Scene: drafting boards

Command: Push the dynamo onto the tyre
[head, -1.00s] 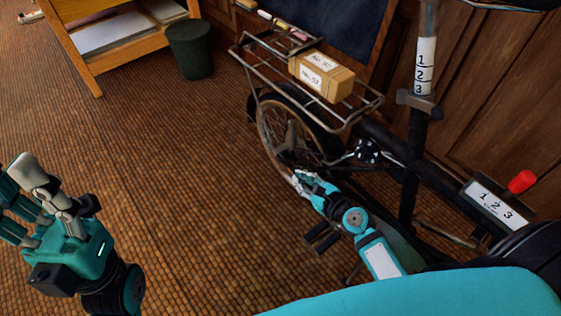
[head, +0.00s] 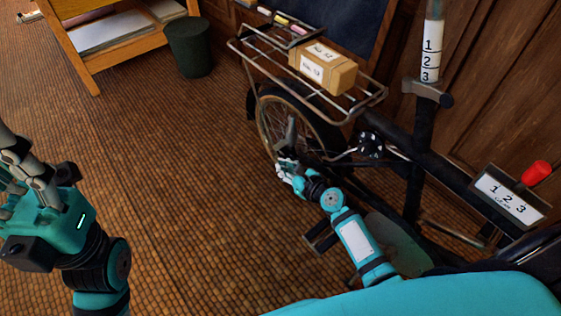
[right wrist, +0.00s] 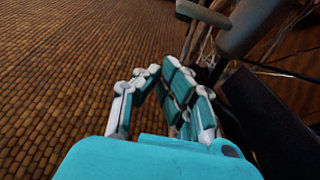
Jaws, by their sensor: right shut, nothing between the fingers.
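The bicycle's rear tyre (head: 258,125) is dark and upright below the rear rack in the head view. My right gripper (head: 284,166) is low beside the rear wheel, its fingers drawn together and empty; its fingers also show in the right wrist view (right wrist: 160,85). A dark grey cylinder (right wrist: 245,28), which looks like the dynamo, stands just beyond the fingers there; whether they touch it I cannot tell. In the head view a small grey upright shape shows above the right gripper, too small to identify. My left gripper (head: 22,172) is open at the left edge, far from the bicycle.
A cardboard box (head: 323,68) sits on the rack (head: 262,62). A black-and-white part (head: 370,145), the frame and a panel with a red knob (head: 537,173) lie to the right. A green bin (head: 190,48) stands behind. The woven floor (head: 160,170) left of the bicycle is clear.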

